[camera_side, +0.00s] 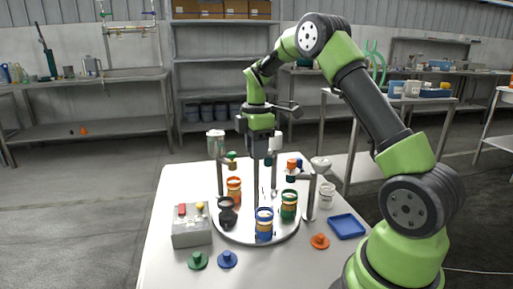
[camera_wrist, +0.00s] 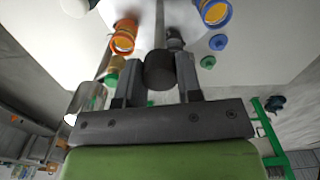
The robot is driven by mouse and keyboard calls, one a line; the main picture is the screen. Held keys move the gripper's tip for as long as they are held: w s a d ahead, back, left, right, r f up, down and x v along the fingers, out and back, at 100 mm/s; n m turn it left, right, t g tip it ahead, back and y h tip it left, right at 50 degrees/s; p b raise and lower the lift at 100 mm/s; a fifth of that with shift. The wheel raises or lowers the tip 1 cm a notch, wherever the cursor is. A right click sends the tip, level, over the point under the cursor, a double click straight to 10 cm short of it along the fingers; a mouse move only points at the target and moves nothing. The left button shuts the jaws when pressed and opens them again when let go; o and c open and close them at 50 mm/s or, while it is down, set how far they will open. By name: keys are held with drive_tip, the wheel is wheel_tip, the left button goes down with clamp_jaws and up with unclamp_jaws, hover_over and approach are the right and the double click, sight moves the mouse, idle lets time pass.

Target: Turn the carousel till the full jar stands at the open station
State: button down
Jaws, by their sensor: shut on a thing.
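The carousel (camera_side: 228,228) is a round white disc on the table. It carries an orange-banded jar (camera_side: 234,190), a dark jar (camera_side: 228,213), a blue jar (camera_side: 264,223) at the front and a green jar (camera_side: 288,205) at the right. In the wrist view the orange-banded jar (camera_wrist: 122,38) and the blue jar (camera_wrist: 214,12) show yellow-orange inside; I cannot tell which is full. My gripper (camera_wrist: 160,80) points down over the carousel's middle, shut on a dark round knob (camera_wrist: 160,68). Which station is open is unclear.
Stands with posts rise at the carousel's left (camera_side: 219,175) and right (camera_side: 311,195). A grey box (camera_side: 191,232) with red and yellow buttons is at left. Green (camera_side: 198,260), blue (camera_side: 227,259) and orange (camera_side: 320,241) lids lie in front. A blue tray (camera_side: 346,226) is at right.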

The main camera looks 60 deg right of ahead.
drive_tip(key=shift+r, duration=0.1)
idle(0.5)
drive_tip(key=c, duration=0.8)
unclamp_jaws()
wheel_tip(320, 180, up, 9)
drive_tip(key=shift+r, duration=0.45)
